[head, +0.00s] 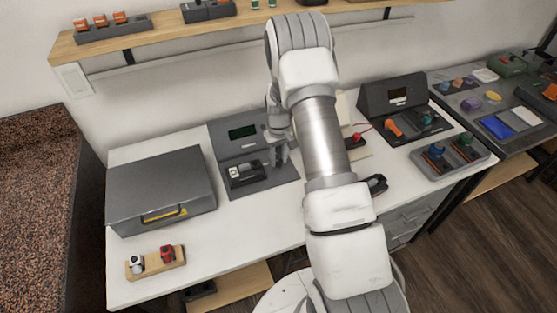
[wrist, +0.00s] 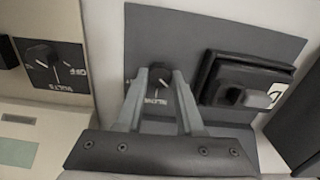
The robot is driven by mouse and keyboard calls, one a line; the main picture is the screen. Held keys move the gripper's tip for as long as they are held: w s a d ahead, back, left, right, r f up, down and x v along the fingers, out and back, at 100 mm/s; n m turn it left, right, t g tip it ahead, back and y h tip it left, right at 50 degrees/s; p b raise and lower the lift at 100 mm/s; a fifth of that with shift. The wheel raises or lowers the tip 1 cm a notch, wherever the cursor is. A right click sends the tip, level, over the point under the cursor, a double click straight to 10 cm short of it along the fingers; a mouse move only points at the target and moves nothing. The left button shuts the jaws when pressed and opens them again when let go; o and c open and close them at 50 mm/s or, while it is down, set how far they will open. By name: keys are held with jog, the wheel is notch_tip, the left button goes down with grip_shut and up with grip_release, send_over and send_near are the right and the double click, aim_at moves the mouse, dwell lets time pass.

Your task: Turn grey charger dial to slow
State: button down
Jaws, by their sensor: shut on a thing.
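The grey charger (head: 225,132) stands against the wall on the white bench, with a dark display on its upright back. Its dial is hidden behind my gripper in the head view. In the wrist view a black dial (wrist: 158,72) sits on a dark grey panel (wrist: 215,27), between my fingertips. My gripper (wrist: 160,76) is shut on this dial. Lettering beside it is upside down and partly covered, so I cannot read the setting. In the head view my gripper (head: 281,154) is at the right side of the charger. A black cradle (head: 246,180) sits on the charger base.
Another black dial (wrist: 42,56) on a separate plate is at the left of the wrist view. A dark grey case (head: 160,187) and a wooden holder (head: 157,264) are left on the bench. A second device (head: 393,96) stands right of my arm. The front bench is mostly clear.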

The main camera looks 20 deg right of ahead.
aim_at(279, 161)
jog(key=m+b, duration=0.2)
jog(key=m, duration=0.2)
jog(key=shift+m, duration=0.3)
jog(key=m+b, duration=0.1)
jog(key=m, duration=0.3)
jog(key=shift+m, duration=0.4)
jog(key=c, duration=0.5)
grip_release()
jog(key=shift+c, duration=0.2)
jog(key=shift+r, duration=0.1)
notch_tip(279, 161, up, 17)
jog(key=p, duration=0.1)
jog(key=shift+r, duration=0.15)
